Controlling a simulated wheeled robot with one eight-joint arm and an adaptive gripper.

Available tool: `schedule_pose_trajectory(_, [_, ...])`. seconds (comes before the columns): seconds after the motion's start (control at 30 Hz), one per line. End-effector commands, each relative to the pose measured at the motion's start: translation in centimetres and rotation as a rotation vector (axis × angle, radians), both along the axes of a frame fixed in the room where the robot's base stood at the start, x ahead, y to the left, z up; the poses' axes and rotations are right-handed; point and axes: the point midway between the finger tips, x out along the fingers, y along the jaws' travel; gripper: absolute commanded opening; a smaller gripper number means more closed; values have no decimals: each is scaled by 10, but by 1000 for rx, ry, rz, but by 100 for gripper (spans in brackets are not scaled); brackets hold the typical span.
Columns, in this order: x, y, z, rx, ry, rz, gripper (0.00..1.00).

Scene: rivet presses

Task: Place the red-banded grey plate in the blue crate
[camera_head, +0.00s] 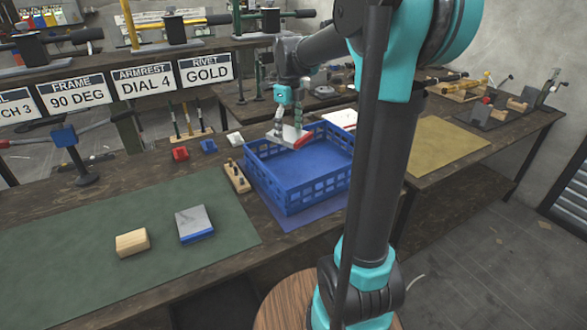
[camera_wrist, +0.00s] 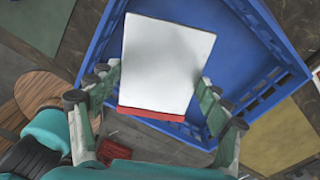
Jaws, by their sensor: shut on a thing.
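The grey plate with a red band (camera_head: 290,133) is held in my gripper (camera_head: 288,124) at the far left part of the blue crate (camera_head: 318,193), near rim height. In the wrist view the plate (camera_wrist: 166,62) lies between the two green fingers (camera_wrist: 163,85), its red band (camera_wrist: 150,113) towards my wrist. The crate (camera_wrist: 92,45) shows beneath and around it there. Its inside looks empty where visible; the plate hides part of its floor. I cannot tell the exact gap between plate and crate wall.
A blue-banded grey plate (camera_head: 195,222) and a wooden block (camera_head: 131,242) lie on the green mat (camera_head: 60,265). A small tool rack (camera_head: 237,176) stands close to the crate's left. Red (camera_head: 180,154) and blue (camera_head: 208,146) small items lie behind. A tan mat (camera_head: 432,140) is at right.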

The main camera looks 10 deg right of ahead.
Motion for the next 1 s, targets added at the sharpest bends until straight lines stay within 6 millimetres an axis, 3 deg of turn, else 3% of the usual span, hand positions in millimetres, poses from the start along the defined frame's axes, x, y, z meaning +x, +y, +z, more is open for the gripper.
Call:
schedule_pose_trajectory(0.4, [1,0,-93,0,0,0,21])
schedule_pose_trajectory(1.0, [0,0,-154,0,0,0,21])
